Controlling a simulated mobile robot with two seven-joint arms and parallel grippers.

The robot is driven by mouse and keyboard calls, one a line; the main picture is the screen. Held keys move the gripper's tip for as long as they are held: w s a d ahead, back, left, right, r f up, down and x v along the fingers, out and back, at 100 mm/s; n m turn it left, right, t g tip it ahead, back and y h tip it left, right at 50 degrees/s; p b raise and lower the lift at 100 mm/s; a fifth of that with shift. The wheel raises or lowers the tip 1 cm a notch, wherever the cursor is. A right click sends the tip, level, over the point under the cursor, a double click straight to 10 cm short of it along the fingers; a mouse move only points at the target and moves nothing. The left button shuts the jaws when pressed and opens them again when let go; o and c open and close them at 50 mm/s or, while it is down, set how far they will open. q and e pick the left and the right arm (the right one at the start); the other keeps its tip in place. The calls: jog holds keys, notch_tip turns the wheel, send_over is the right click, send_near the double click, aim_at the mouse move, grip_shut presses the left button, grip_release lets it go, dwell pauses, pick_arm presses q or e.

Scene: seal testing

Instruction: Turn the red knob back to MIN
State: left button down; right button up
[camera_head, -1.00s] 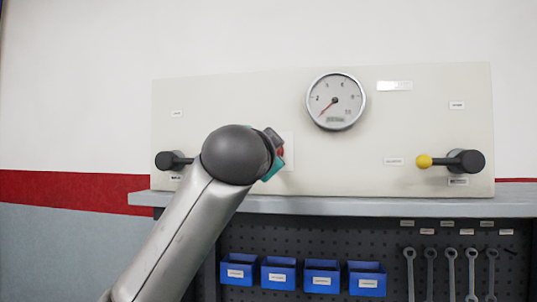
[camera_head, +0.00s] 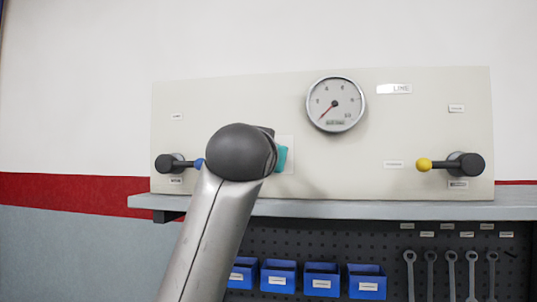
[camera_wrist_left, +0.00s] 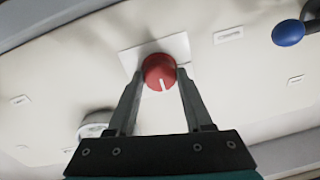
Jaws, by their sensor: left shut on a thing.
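The red knob (camera_wrist_left: 159,72) shows in the left wrist view, on a white square plate (camera_wrist_left: 128,58) fixed to the panel. A white pointer line on it points toward the gripper's palm in that view. My left gripper (camera_wrist_left: 160,80) is shut on the knob, one finger on each side. In the head view my left gripper (camera_head: 281,158) is at the panel and my arm hides the knob. The MIN mark cannot be read. The round gauge (camera_head: 336,103) has its red needle pointing to the lower left. My right gripper is not in view.
A blue-tipped lever (camera_head: 172,163) is close to the left of my arm. A yellow-tipped lever (camera_head: 464,163) is at the right of the cream panel (camera_head: 240,95). A grey shelf (camera_head: 400,208) runs below, over blue bins (camera_head: 323,281) and hanging wrenches (camera_head: 451,270).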

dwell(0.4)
pick_arm(q)
jog(key=shift+c, duration=1.5)
grip_release()
jog(key=shift+s, duration=0.1)
jog(key=s+a+b, duration=0.2)
jog(key=s+b, duration=0.2)
jog(key=s, duration=1.1)
jog(key=shift+a+f+b, duration=0.15)
jog(key=shift+f+b, duration=0.05)
jog(key=shift+b, duration=0.2)
